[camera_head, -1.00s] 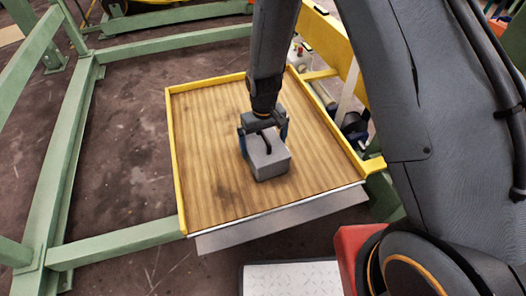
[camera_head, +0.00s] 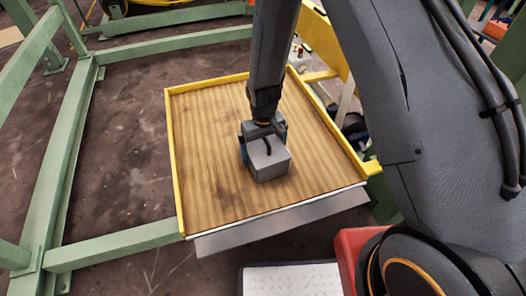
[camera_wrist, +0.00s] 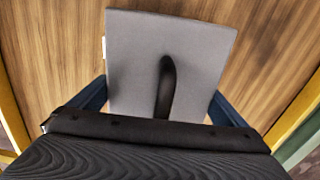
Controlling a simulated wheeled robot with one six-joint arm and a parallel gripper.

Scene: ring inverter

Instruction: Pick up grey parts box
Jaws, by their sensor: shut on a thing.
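The grey parts box (camera_head: 270,163) is over the wooden tray surface, near its middle. It has a flat grey lid with a dark curved handle on top. My gripper (camera_head: 264,146) is above it, with its blue fingers on opposite sides of the box, shut on it. In the wrist view the box (camera_wrist: 140,62) fills the upper middle, with the blue fingers at its left and right sides; their tips are hidden. I cannot tell whether the box's underside touches the wood.
The wooden tray (camera_head: 205,150) has a yellow rim (camera_head: 172,150) on three sides and a grey metal lip at the front. A green frame (camera_head: 55,150) stands to the left. A yellow beam (camera_head: 325,35) and clutter lie beyond the right rim.

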